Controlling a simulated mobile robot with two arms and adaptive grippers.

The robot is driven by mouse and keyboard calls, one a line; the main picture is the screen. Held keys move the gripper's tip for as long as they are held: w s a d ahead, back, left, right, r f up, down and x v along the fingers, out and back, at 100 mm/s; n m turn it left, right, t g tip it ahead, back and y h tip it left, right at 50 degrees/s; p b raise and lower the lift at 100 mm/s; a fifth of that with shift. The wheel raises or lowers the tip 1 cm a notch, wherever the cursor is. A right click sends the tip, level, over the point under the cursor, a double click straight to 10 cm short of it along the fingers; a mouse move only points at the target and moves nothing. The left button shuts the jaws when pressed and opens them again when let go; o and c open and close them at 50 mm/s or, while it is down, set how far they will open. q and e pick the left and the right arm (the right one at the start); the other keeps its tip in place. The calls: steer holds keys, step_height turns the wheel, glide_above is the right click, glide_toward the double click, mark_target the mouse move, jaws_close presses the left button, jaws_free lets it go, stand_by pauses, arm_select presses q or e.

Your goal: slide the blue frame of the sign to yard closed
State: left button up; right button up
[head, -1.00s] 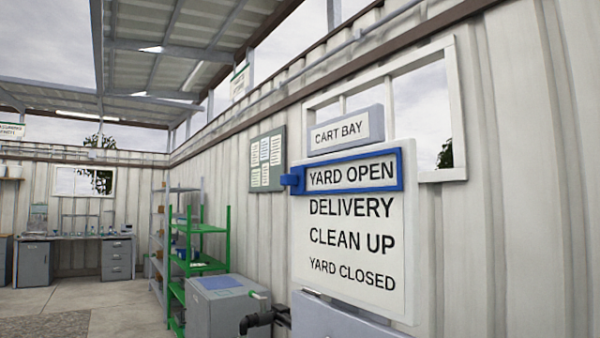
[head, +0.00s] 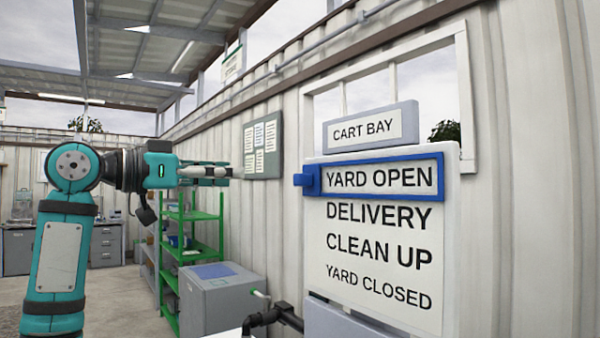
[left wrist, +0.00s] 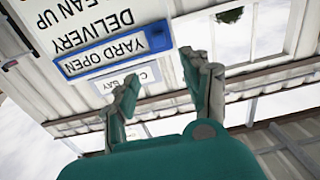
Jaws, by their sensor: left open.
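The white sign board (head: 385,255) hangs on the wall, with lines reading YARD OPEN, DELIVERY, CLEAN UP and YARD CLOSED from top to bottom. The blue frame (head: 374,193) surrounds YARD OPEN, the top line. Its blue tab (head: 308,180) sticks out at the left. My left gripper (head: 228,173) is left of the tab, at about its height, apart from it, open and empty. In the left wrist view the sign is upside down, and the blue frame (left wrist: 82,67) and its tab (left wrist: 156,36) lie beyond the open fingers (left wrist: 160,90). My right gripper is not in view.
A CART BAY plate (head: 370,127) sits above the board, beside a window. A grey cabinet (head: 215,298) with a black pipe (head: 275,318) stands below left. A green shelf (head: 190,255) and a notice board (head: 262,146) are behind my left gripper.

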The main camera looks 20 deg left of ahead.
mark_target(296, 176)
arm_select(q)
steer(key=p+x, duration=0.5)
steer(key=x, duration=1)
steer(key=shift+w+d, duration=0.2)
steer(key=shift+d, duration=0.05)
steer(key=shift+c, duration=1.3)
jaws_close()
